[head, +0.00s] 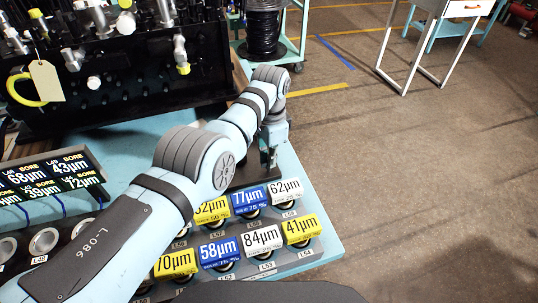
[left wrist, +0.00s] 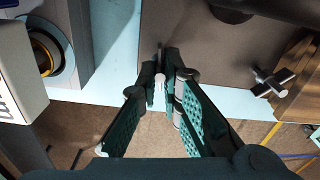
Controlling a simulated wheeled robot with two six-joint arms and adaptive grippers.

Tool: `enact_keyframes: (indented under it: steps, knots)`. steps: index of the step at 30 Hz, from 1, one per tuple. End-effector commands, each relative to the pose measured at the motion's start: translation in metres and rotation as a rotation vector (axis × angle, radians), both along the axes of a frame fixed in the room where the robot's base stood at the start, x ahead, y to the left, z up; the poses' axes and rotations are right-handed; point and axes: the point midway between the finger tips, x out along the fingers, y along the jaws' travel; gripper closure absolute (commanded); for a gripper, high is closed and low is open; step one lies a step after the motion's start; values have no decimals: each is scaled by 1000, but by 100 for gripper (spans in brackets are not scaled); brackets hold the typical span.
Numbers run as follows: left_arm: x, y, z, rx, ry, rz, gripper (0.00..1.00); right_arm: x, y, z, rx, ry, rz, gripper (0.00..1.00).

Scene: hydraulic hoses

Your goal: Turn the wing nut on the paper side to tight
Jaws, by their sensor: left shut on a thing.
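My left gripper (head: 270,158) is beyond the rows of labelled parts, low over the bench's right edge. In the left wrist view its fingers (left wrist: 168,72) are closed together at the tips on a small light metal piece (left wrist: 160,80), which may be a wing nut and is mostly hidden by the fingers. A metal wing nut (left wrist: 272,83) with crossed wings stands apart to the right, beside a brown block (left wrist: 302,82). I cannot tell which side is the paper side. My right gripper is not in view.
Labelled parts such as the white 62µm one (head: 285,190) stand near my left arm. A black manifold with a hanging tag (head: 46,80) is at the back left. The blue bench edge (head: 325,235) borders open floor. A cable reel (head: 263,30) stands behind.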

Motion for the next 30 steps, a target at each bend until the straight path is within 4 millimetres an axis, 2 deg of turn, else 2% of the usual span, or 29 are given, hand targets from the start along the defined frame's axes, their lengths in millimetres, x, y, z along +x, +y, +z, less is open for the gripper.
enact_keyframes:
  steps: [9, 25, 26, 27, 29, 30]
  knots:
    - [-3, -1, -3, 0, 10, -131, 100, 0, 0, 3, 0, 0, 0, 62]
    - [-4, -1, -3, -1, 12, -157, 100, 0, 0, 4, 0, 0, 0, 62]
    - [-4, -1, -3, -1, 12, -157, 89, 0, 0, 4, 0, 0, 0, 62]
    - [-4, -1, -3, -1, 11, -156, 82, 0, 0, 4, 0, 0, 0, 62]
    - [-3, -1, -3, -1, 9, -156, 73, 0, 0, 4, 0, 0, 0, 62]
    - [-3, -1, -2, -1, 8, -155, 73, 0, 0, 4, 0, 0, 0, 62]
